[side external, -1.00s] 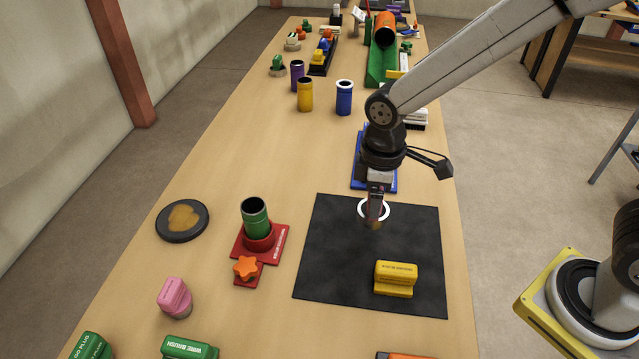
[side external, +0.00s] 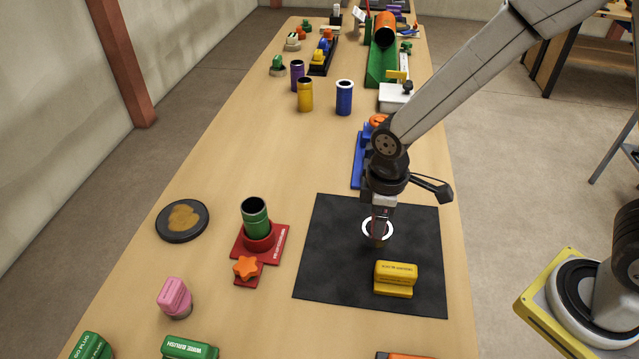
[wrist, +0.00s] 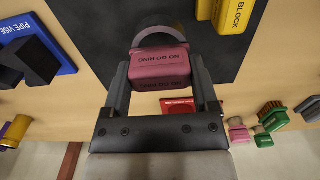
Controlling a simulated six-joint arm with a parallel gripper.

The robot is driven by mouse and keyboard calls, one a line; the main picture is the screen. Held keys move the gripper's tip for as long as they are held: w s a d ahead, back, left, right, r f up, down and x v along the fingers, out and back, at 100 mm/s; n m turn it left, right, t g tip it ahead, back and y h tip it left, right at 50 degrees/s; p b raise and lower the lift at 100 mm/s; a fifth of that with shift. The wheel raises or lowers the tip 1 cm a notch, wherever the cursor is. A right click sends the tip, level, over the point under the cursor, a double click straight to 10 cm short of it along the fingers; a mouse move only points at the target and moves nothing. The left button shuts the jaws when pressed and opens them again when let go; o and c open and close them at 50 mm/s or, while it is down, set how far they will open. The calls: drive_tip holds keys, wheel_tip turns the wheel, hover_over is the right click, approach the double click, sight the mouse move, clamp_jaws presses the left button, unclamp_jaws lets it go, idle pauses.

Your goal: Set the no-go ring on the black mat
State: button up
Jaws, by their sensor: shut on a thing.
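The no-go ring has a dark pink handle block (wrist: 160,68) with its name on it and a pale ring that shows white in the side view (side external: 377,219). My gripper (side external: 379,236) is shut on the handle, with one finger on each side in the wrist view (wrist: 161,78). The black mat (side external: 335,250) lies flat on the table below it. The ring is over the upper middle part of the mat in the side view. I cannot tell whether it touches the mat.
A yellow block (side external: 395,278) stands on the lower right of the mat. A blue pipe vise (side external: 358,165) is just beyond the mat. A red base with a green pipe (side external: 255,220) stands to the left. The left half of the mat is clear.

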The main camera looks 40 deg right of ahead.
drive_tip(key=shift+f, duration=0.1)
drive_tip(key=shift+f, duration=1.7)
drive_tip(key=shift+f, duration=0.1)
drive_tip(key=o, duration=1.2)
drive_tip(key=shift+o, duration=0.2)
drive_tip(key=shift+r, duration=6.15)
